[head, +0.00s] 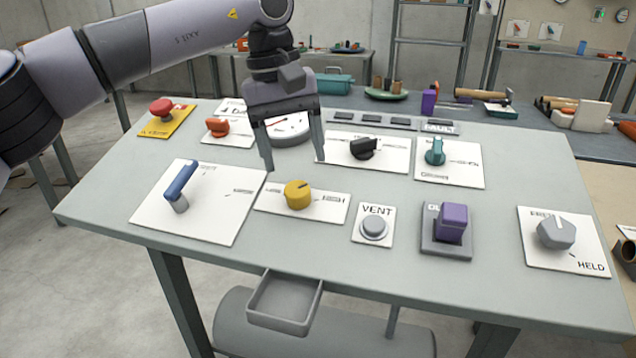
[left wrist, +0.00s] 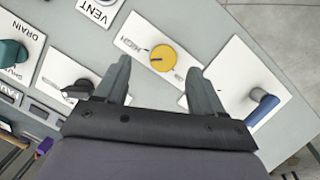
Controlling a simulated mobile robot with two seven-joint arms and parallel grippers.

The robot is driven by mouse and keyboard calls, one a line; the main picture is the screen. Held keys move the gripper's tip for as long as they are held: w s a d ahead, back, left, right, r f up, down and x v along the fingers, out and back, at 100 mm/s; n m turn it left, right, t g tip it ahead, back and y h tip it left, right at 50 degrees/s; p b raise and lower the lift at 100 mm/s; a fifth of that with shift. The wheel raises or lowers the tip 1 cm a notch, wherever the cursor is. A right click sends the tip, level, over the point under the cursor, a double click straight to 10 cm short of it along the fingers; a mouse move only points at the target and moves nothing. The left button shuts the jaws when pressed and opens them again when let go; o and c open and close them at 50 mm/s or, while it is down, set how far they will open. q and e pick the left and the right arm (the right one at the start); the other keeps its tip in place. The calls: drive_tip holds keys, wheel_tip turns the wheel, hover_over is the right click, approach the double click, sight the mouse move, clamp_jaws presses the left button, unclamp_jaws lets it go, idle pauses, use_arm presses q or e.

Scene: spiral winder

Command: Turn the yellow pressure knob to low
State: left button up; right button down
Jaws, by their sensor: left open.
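The yellow pressure knob (head: 298,195) sits on its white label plate (head: 329,208) near the front middle of the grey panel. It has a dark pointer line on top. In the left wrist view the yellow knob (left wrist: 163,58) lies beyond and between my two fingers, with the word HIGH at the plate's left end. My left gripper (head: 294,158) is open and empty, pointing down above the panel, behind the knob and apart from it. It also shows in the left wrist view (left wrist: 160,85). My right gripper is in neither view.
A blue lever (head: 180,186) stands left of the knob, and a grey VENT button (head: 373,228) right of it. A round gauge (head: 289,128) is behind my fingers. A black knob (head: 363,148), teal knob (head: 435,152), purple block (head: 452,223) and grey knob (head: 556,232) stand further right.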

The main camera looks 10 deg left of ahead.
sight(296, 189)
use_arm(q)
drive_tip(key=shift+w+a+r, duration=0.15)
drive_tip(key=shift+a+r, duration=0.15)
drive_tip(key=shift+a, duration=0.05)
drive_tip(key=shift+f+y, duration=0.15)
drive_tip(key=shift+y, duration=0.15)
drive_tip(key=f, duration=0.4)
drive_tip(key=f+b, duration=0.1)
drive_tip(key=f, duration=0.1)
drive_tip(key=shift+w+d+f, duration=0.15)
drive_tip(key=shift+d+f, duration=0.1)
drive_tip(key=shift+d, duration=0.1)
drive_tip(key=c, duration=1.1)
